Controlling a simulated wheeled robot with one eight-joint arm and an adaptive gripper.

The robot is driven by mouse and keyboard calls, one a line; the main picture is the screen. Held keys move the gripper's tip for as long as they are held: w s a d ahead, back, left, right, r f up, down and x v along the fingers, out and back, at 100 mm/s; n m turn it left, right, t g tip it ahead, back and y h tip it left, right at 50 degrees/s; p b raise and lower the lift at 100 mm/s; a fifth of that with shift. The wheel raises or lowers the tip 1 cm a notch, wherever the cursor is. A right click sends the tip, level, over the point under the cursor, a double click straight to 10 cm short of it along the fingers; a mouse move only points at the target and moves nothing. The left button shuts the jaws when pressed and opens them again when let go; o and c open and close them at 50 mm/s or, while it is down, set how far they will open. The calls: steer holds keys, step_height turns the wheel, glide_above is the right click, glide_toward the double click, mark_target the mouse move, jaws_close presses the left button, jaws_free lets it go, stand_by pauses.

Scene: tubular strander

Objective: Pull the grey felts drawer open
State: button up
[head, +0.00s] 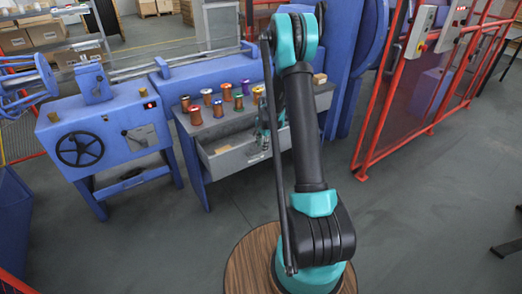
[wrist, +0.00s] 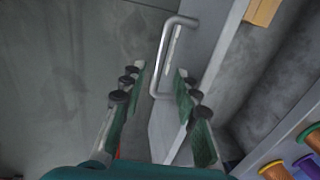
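The grey felts drawer (head: 236,164) stands partly open under the bench top in the head view, with its inside visible from above. Its front (wrist: 213,42) also shows in the wrist view, with a silver bar handle (wrist: 163,55) on it. My gripper (wrist: 160,70) is open, with one finger on each side of the handle's near end. Gaps show between the fingers and the bar; I cannot tell how deep the bar sits between them. In the head view my gripper (head: 264,138) is at the drawer front, partly hidden by my arm.
A tan block (head: 223,149) lies in the drawer. Several coloured spools (head: 195,115) stand on the bench top (head: 215,127) above. A blue machine with a black handwheel (head: 80,146) is at left, a red-framed fence (head: 415,90) at right. The floor before the drawer is clear.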

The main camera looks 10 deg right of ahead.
step_height(320, 180, up, 8)
steer(key=s, duration=0.1)
steer(key=shift+s+d, duration=0.25)
steer(key=shift+d, duration=0.05)
steer(key=shift+r, duration=0.1)
steer(key=s+a+r+n+t, duration=0.1)
steer(key=s+r+n, duration=0.3)
steer(key=s, duration=0.5)
steer(key=s+a+r+n, duration=0.1)
steer(key=s+r+n, duration=0.3)
steer(key=s, duration=0.5)
steer(key=s+n+t, duration=0.1)
steer(key=s+n, duration=0.4)
steer(key=s, duration=1.3)
steer(key=shift+f+n+h, duration=0.3)
steer(key=shift+f+h, duration=0.05)
steer(key=shift+h, duration=0.05)
